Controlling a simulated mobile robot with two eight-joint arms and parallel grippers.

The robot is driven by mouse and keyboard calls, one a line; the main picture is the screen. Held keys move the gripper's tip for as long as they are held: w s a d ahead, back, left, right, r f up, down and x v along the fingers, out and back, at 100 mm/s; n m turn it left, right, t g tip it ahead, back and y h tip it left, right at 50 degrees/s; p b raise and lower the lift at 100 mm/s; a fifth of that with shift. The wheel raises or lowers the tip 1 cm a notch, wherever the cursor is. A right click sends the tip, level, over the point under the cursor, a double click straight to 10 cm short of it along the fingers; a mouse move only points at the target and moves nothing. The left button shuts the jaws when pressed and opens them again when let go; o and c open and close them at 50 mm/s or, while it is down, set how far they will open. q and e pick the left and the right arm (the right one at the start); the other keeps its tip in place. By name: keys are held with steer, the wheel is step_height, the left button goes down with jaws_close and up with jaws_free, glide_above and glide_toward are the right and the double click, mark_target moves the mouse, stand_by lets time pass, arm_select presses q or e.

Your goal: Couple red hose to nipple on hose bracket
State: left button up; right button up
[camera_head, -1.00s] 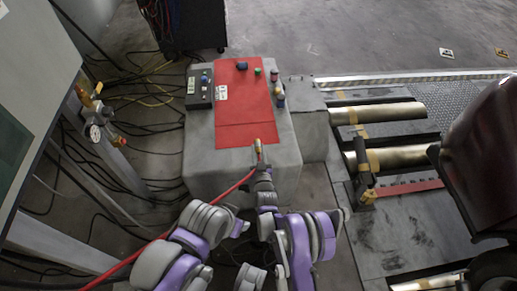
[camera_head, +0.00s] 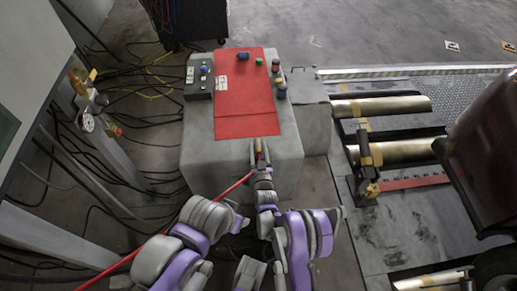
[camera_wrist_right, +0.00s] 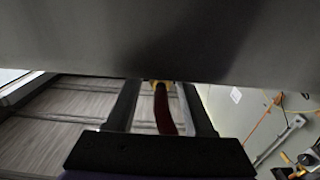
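The red hose (camera_head: 236,185) runs up from the lower left to my right gripper (camera_head: 260,150). Its yellow, brass-like end fitting (camera_head: 259,147) is at the front top edge of the grey console (camera_head: 200,150). The right gripper is around this end, its two fingers apart. The nipple and bracket cannot be made out; whether the fitting is joined to anything is hidden. My left arm is beside the right, its gripper unclear.
A red panel (camera_head: 245,95) with buttons and a black switch box (camera_head: 199,82) top the console. A gauge with brass fittings (camera_head: 88,122) is on the left stand. Rollers (camera_head: 395,153) and a dark red vehicle part (camera_head: 480,150) are right. Cables cover the left floor.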

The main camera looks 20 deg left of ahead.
steer(key=shift+o, duration=0.7)
steer(key=v, duration=1.1)
steer(key=shift+w+r, duration=0.1)
